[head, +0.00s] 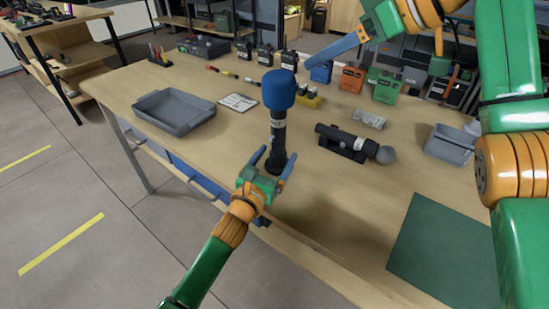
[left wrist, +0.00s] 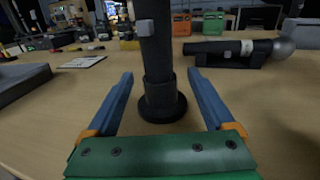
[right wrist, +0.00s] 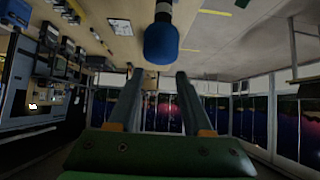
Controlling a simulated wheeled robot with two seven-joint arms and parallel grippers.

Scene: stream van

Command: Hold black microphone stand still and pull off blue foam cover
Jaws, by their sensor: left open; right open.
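The black microphone stand (head: 278,132) stands upright near the front edge of the table; its round base shows in the left wrist view (left wrist: 162,107). The blue foam cover (head: 278,89) sits on its top. My left gripper (head: 273,160) is open low down, with one finger on each side of the stand and gaps showing in the left wrist view (left wrist: 160,73). My right gripper (head: 309,66) is open and empty, above and right of the cover. In the right wrist view the foam cover (right wrist: 161,44) lies beyond the fingertips, not between them.
A grey tray (head: 174,122) lies to the left and a white card (head: 238,102) near it. A black microphone in a cradle (head: 345,143), a grey bin (head: 450,146) and a green mat (head: 445,250) are to the right. Several radios and boxes line the back.

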